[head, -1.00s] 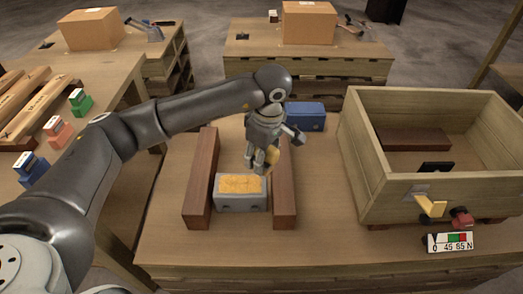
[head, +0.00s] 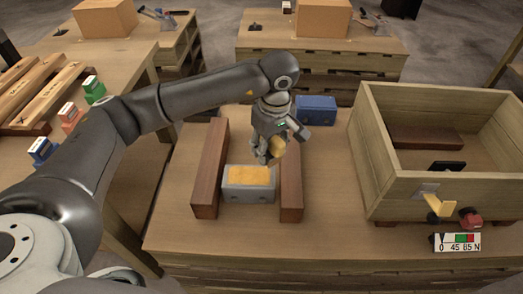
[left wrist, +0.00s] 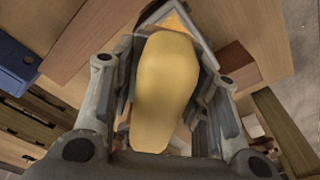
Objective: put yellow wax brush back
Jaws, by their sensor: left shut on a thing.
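My left gripper (head: 268,156) is shut on the yellow wax brush (head: 278,149), whose smooth rounded yellow body fills the space between the fingers in the left wrist view (left wrist: 165,88). The brush's bristle end is hidden. In the head view the gripper is over the back right of a grey block with a yellow-orange top (head: 235,194). Whether the brush touches the block cannot be told. The block sits on the table between two dark wooden bars, and part of its top shows beyond the brush in the left wrist view. My right gripper is out of view.
The dark bars (head: 210,169) (head: 290,183) flank the block. A blue box (head: 316,110) lies behind the right bar. A large wooden crate (head: 383,163) stands at right. Red, green and blue stamp-like items stand at left. The table front is clear.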

